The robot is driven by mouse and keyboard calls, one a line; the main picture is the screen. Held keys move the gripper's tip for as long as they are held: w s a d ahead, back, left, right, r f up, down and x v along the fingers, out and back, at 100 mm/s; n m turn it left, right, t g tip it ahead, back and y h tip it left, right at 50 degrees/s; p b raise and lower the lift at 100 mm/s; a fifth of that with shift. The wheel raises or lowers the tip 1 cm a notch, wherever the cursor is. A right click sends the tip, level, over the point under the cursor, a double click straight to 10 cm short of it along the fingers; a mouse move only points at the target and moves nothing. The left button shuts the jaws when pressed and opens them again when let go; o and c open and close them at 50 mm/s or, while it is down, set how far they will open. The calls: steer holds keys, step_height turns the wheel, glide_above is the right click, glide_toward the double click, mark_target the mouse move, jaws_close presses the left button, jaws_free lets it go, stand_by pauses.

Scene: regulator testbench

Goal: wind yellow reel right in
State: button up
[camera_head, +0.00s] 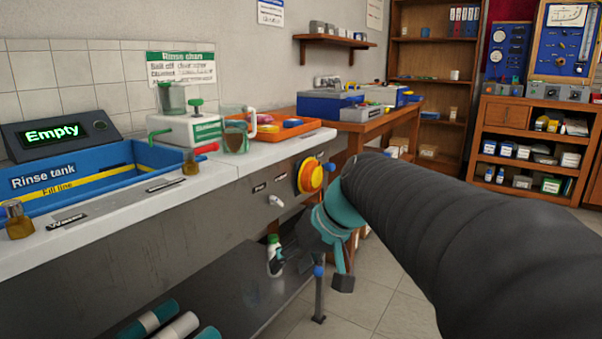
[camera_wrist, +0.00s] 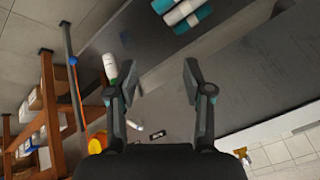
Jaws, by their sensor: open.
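In the wrist view the reel (camera_wrist: 97,141) shows at the lower left, partly hidden by my gripper's body. A small blue knob (camera_head: 330,168) is at the reel's right side in the head view. My gripper (camera_wrist: 150,84) is open with nothing between its fingers. In the head view my gripper (camera_head: 314,262) hangs below the reel, in front of the bench, apart from it. Its fingertips are partly hard to make out there.
A white tap (camera_head: 276,201) and small labels are left of the reel. A green-capped bottle (camera_head: 273,254) stands on the lower shelf (camera_head: 225,290). The floor to the right (camera_head: 395,290) is clear.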

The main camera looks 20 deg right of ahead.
steer(key=w+d+r+t+y+b, duration=0.25)
steer(key=w+d, duration=0.35)
steer(key=w, duration=0.5)
steer(key=n+t+y+b, duration=0.3)
steer(key=n+t+y, duration=0.1)
steer(key=t, duration=0.2)
glide_toward(335, 167)
steer(key=x, duration=1.1)
steer(key=shift+s+a+r, duration=0.1)
steer(key=shift+s+a, duration=0.05)
steer(key=shift+s, duration=0.05)
jaws_close()
